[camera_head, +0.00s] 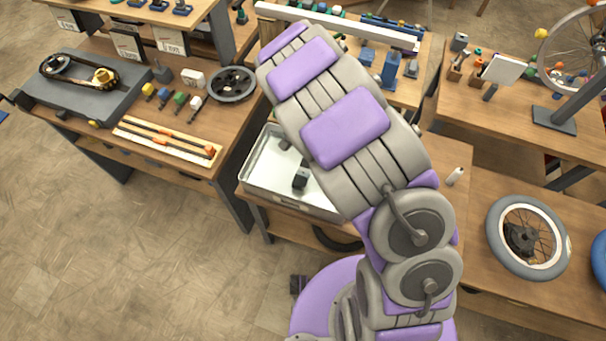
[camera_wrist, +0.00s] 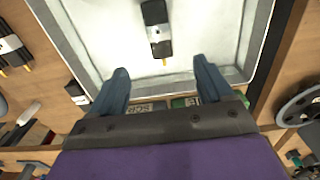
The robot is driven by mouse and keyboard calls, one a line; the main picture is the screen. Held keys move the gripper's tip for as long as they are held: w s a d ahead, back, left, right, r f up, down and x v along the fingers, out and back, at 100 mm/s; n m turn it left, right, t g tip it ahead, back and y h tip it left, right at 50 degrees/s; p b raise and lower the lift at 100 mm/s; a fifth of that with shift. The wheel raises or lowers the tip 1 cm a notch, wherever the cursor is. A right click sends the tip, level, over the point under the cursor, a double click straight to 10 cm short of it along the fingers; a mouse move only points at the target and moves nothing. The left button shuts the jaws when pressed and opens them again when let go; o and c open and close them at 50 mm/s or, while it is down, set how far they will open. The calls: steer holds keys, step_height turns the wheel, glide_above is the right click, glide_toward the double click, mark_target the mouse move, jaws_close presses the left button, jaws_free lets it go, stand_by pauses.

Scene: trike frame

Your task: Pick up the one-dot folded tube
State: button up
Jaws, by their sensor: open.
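Another black folded piece with a white band (camera_wrist: 9,44) lies outside the tray at left. In the head view, the tray (camera_head: 262,185) stands partly behind my arm, with a black item (camera_head: 301,177) inside; my gripper is hidden there.
A small black block (camera_wrist: 76,92) lies beside the tray in the wrist view. A spoked wheel (camera_wrist: 303,105) is at the right. In the head view, a bench at left carries a chain unit (camera_head: 80,75) and a wooden holder (camera_head: 165,142). A tyred wheel (camera_head: 528,237) lies at right.

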step_height(320, 180, down, 17)
steer(key=b, duration=0.3)
steer(key=shift+s+f+b, duration=0.1)
steer(key=shift+f+b, duration=0.05)
steer(key=shift+b, duration=0.15)
steer(key=c, duration=1.2)
step_height(320, 180, up, 11)
steer(key=p, duration=0.2)
steer(key=shift+c, duration=0.2)
step_height(320, 180, up, 7)
steer(key=p, duration=0.2)
glide_above(303, 172)
steer(key=w+d+r+n+b, duration=0.1)
steer(key=d+r+n, duration=0.1)
steer(key=d+r, duration=0.2)
steer(key=w+d+r+n+b, duration=0.1)
steer(key=d+r, duration=0.4)
steer(key=d, duration=0.5)
steer(key=shift+w+d+n, duration=0.15)
steer(key=shift+w+n, duration=0.35)
steer(key=shift+w, duration=0.3)
